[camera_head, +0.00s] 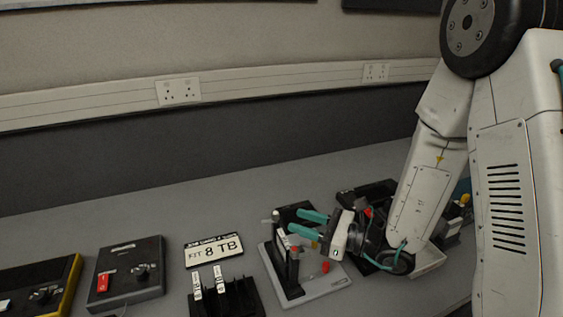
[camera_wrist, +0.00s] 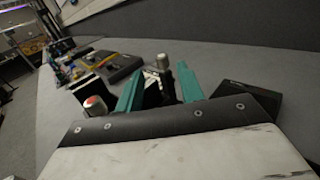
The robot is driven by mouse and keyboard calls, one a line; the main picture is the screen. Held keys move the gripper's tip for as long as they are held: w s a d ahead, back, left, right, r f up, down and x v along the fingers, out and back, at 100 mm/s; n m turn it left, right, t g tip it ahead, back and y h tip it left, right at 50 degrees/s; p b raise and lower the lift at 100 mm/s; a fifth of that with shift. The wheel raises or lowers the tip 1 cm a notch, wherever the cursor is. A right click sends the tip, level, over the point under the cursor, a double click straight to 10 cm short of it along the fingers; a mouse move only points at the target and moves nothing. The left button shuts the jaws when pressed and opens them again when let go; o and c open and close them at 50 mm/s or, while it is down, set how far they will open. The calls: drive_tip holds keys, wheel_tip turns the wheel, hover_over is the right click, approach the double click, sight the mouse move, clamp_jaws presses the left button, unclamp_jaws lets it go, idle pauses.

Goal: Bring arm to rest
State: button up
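My gripper (camera_head: 308,225) is low over the table, with its two teal fingers pointing left, beside a black upright fixture on a light grey base (camera_head: 318,291). The fingers are spread apart in the head view. In the wrist view the gripper (camera_wrist: 158,80) also shows its teal fingers apart, with a metal-topped post (camera_wrist: 162,62) seen between and beyond them. Nothing is clearly held. I cannot tell whether a finger touches the fixture. My white arm comes down from the upper right and hides part of the table behind it.
Left of the fixture are a black slotted rack (camera_head: 226,298), a "FIT 8 TB" sign (camera_head: 214,251), a dark box with a red switch (camera_head: 126,272) and a yellow-edged box (camera_head: 40,287). A wall with sockets (camera_head: 178,92) stands behind. The table's back strip is clear.

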drive_tip(key=s+a+r+n+g, duration=0.1)
drive_tip(key=s+r+n+g, duration=0.3)
drive_tip(key=n, duration=0.1)
drive_tip(key=s+a+r+n+g+y, duration=0.1)
drive_tip(key=s+r+n+g, duration=0.1)
drive_tip(key=r, duration=0.1)
drive_tip(key=shift+s+a+r+n+g, duration=0.1)
drive_tip(key=shift+s+a+n+g, duration=0.2)
drive_tip(key=shift+s+a+g, duration=0.1)
drive_tip(key=s+d+r+n+g+h, duration=0.2)
drive_tip(key=s+r+n+g+h, duration=0.25)
drive_tip(key=s+n, duration=0.45)
drive_tip(key=s+d+r+n+t+h, duration=0.1)
drive_tip(key=s+d+n+t+h, duration=0.1)
drive_tip(key=d+h, duration=0.4)
drive_tip(key=s+d+r+n+t+h, duration=0.2)
drive_tip(key=s+d+n+h, duration=0.3)
drive_tip(key=d, duration=0.6)
drive_tip(key=shift+s+d+r+h, duration=0.2)
drive_tip(key=shift+s+h, duration=0.1)
drive_tip(key=shift+h, duration=0.35)
